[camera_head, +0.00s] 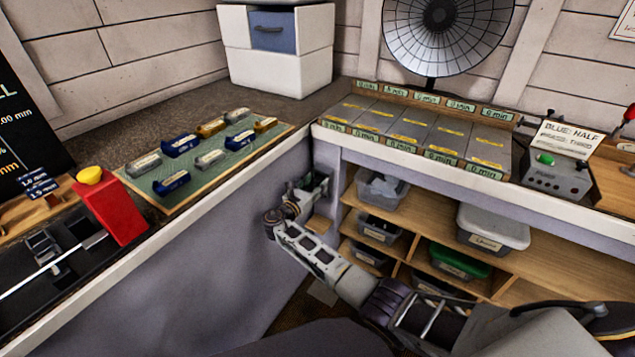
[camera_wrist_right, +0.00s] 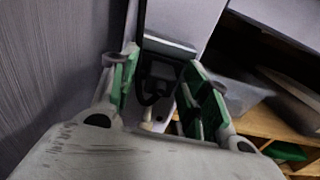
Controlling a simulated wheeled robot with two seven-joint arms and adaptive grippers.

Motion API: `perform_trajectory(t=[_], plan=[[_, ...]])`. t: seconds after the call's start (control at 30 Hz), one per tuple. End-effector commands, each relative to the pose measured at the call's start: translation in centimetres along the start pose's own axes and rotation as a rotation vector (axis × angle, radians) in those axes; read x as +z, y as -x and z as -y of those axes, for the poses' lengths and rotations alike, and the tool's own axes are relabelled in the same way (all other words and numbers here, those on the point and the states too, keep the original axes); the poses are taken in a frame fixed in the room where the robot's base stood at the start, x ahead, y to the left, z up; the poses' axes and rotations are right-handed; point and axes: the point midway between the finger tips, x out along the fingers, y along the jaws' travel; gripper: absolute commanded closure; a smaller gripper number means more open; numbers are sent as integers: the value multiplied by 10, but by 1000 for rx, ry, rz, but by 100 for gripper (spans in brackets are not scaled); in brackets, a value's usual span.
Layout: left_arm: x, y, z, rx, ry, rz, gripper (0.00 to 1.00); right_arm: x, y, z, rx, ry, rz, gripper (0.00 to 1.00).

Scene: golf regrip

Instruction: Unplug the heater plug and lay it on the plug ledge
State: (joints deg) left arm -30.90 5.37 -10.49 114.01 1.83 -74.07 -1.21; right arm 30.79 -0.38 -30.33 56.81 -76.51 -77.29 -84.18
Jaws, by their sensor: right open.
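My right gripper (camera_head: 297,198) reaches in under the bench corner, beside the dark socket recess (camera_head: 319,182). In the right wrist view its green-padded fingers (camera_wrist_right: 160,66) are spread apart. A dark plug (camera_wrist_right: 160,72) with a looping black cord shows between them, below a grey box edge (camera_wrist_right: 170,47). The plug appears to be at the socket; the dark picture does not show whether the pads touch it. A small wooden ledge (camera_head: 320,223) shows below the recess, partly hidden by my arm. My left gripper is not in view.
Shelves with clear bins (camera_head: 382,188) and a lidded box (camera_head: 492,227) stand close to the right of my arm. The left bench panel (camera_head: 225,235) bounds the other side. A heater dish (camera_head: 440,30) stands above the timer trays.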

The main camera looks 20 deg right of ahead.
Motion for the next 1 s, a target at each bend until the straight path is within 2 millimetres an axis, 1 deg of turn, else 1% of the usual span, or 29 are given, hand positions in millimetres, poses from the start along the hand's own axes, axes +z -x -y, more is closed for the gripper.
perform_trajectory(t=[0.17,0.2,0.5,0.57,1.0], plan=[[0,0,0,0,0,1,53,0,0,0,0,0,0,54],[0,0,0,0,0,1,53,0,0,0,0,0,0,55],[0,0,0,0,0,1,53,0,0,0,0,1,0,93],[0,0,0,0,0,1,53,0,0,0,0,1,0,100],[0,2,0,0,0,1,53,0,4,0,0,1,0,100]])
